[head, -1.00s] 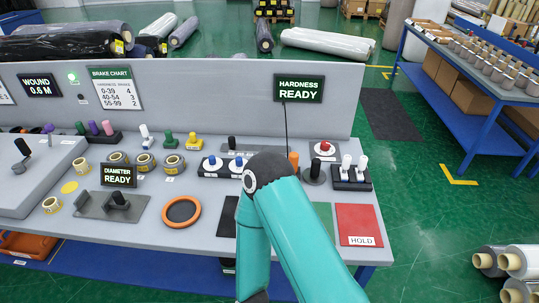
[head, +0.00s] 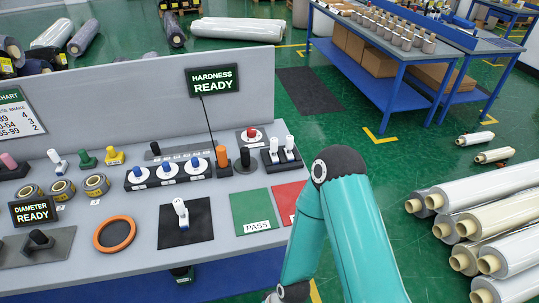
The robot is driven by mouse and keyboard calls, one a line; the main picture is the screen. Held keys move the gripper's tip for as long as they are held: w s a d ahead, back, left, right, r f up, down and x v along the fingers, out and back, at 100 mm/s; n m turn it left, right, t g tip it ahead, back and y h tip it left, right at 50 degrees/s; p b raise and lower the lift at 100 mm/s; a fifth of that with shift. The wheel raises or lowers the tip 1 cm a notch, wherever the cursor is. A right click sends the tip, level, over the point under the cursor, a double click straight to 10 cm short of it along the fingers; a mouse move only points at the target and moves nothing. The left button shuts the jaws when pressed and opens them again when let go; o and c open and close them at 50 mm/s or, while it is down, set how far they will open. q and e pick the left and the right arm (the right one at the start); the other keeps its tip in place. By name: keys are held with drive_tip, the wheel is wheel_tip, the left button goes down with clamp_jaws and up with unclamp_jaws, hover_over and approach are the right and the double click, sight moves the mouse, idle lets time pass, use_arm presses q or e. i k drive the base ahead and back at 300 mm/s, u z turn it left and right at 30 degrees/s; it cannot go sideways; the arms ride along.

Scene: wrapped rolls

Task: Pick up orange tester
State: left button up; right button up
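The orange tester (head: 221,157) is a small upright orange cylinder on the grey bench (head: 150,212). It stands just below the sign reading HARDNESS READY (head: 213,80), and a thin black cable runs from the sign down to it. My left arm and gripper are not in view.
A white-handled piece (head: 180,212) stands on a black mat in front of the tester. Blue-and-white knobs (head: 168,170) are to its left, a red button (head: 251,134) and white switches (head: 282,146) to its right. The green PASS pad (head: 258,211) is clear. Wrapped rolls (head: 487,215) lie at right.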

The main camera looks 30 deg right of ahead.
sight(221, 150)
drive_tip(key=z, duration=0.5)
drive_tip(key=k, duration=0.9)
drive_tip(key=z, duration=0.1)
drive_tip(key=i, duration=0.9)
drive_tip(key=u, duration=0.1)
